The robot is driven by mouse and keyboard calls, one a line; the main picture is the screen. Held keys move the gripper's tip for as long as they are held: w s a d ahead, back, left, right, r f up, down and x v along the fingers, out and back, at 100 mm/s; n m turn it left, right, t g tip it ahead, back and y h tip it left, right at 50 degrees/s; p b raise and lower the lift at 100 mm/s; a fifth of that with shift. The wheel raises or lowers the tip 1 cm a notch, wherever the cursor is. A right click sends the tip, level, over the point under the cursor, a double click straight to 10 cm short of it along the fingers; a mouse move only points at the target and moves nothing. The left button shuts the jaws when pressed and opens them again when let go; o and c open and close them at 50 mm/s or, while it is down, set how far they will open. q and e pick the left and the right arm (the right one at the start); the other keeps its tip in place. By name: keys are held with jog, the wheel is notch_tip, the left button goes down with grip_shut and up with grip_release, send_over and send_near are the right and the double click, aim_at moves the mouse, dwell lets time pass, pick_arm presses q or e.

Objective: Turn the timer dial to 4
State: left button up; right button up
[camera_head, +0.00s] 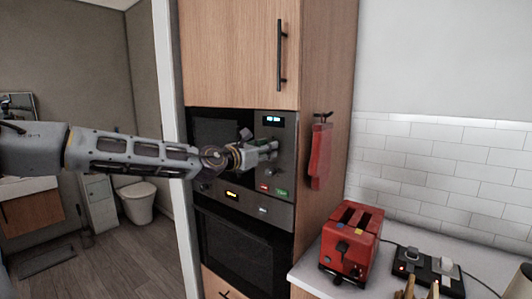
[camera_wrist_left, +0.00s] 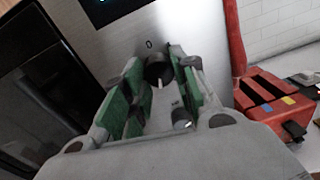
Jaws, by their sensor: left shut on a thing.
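The timer dial (camera_wrist_left: 157,71) is a round dark knob on the steel control panel (camera_head: 284,128) of the upper oven. In the left wrist view it sits between the green finger pads, with a 0 printed above it. A white mark shows on its lower side. My left gripper (camera_head: 272,149) reaches the panel from the left and is shut on this dial. In the head view the fingers hide the dial. Other numbers around it cannot be read. A second dark knob (camera_wrist_left: 182,121) shows partly below, behind a finger. My right gripper is not in view.
Green and red buttons (camera_head: 282,191) are low on the panel, and a lit display (camera_head: 273,119) is at its top. A lower oven (camera_head: 243,248) is beneath. A red mitt (camera_head: 319,156) hangs right. A red toaster (camera_head: 351,246) stands on the counter.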

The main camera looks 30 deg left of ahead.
pick_arm(q)
jog(key=shift+f, duration=0.15)
dwell(0.3)
jog(key=o, duration=1)
jog(key=shift+s, duration=0.15)
jog(key=s+a, duration=0.1)
jog(key=s, duration=1)
jog(key=shift+s+a+r, duration=0.2)
jog(key=shift+s+a, duration=0.05)
jog(key=shift+s, duration=0.05)
dwell(0.7)
dwell(0.9)
